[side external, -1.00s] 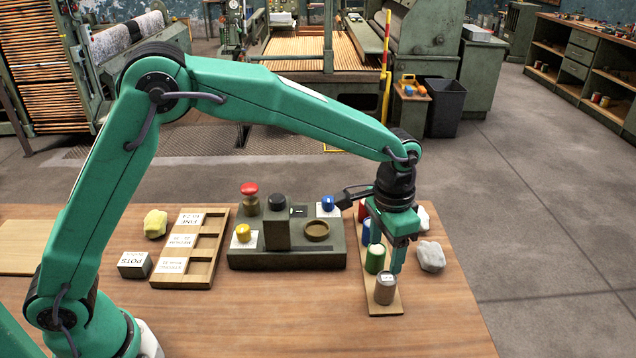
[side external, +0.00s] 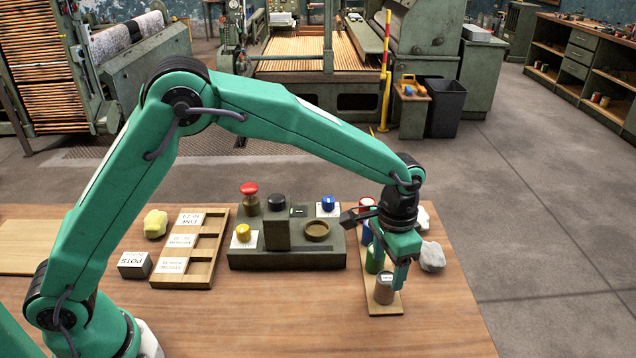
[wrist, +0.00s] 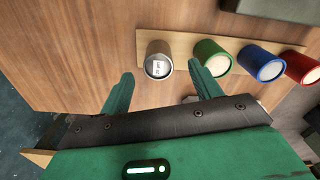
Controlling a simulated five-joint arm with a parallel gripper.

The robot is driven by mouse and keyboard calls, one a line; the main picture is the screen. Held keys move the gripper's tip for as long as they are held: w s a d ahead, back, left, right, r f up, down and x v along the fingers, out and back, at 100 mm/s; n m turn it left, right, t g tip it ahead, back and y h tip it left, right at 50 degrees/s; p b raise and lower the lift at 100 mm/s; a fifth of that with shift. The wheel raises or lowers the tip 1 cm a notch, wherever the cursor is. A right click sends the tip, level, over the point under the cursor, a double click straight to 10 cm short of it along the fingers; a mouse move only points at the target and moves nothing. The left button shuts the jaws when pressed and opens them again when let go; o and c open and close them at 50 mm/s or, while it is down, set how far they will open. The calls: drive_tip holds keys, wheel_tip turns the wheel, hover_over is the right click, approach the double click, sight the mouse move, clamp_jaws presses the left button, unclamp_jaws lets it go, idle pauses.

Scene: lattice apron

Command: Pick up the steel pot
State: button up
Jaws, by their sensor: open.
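The steel pot (side external: 384,289), a grey cylinder with a white label, stands upright at the near end of a narrow wooden board (side external: 383,310). It also shows in the wrist view (wrist: 158,62), just ahead of the gap between my fingertips. My gripper (side external: 397,282) is open and empty, pointing down close beside and above the pot in the side view. In the wrist view my gripper (wrist: 160,72) has one finger on each side of the pot's near edge. I cannot tell whether either finger touches it.
A green pot (wrist: 211,58), a blue pot (wrist: 261,64) and a red pot (wrist: 302,69) stand in a row on the board, the green one near my right finger. A control box (side external: 285,258) is to the left. Grey lumps (side external: 432,257) lie to the right.

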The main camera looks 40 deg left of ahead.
sight(388, 277)
drive_tip(key=shift+d+f, duration=0.15)
drive_tip(key=shift+f, duration=2.3)
drive_tip(key=c, duration=1.1)
drive_tip(key=shift+c, duration=0.2)
drive_tip(key=shift+r, duration=0.25)
drive_tip(key=shift+r, duration=0.6)
drive_tip(key=r, duration=0.2)
drive_tip(key=s+r, duration=0.1)
drive_tip(key=shift+d, duration=0.3)
drive_tip(key=s+d+r, duration=0.5)
drive_tip(key=s+r, duration=0.1)
drive_tip(key=s, duration=0.3)
drive_tip(key=shift+d+r, duration=0.2)
drive_tip(key=shift+d, duration=0.1)
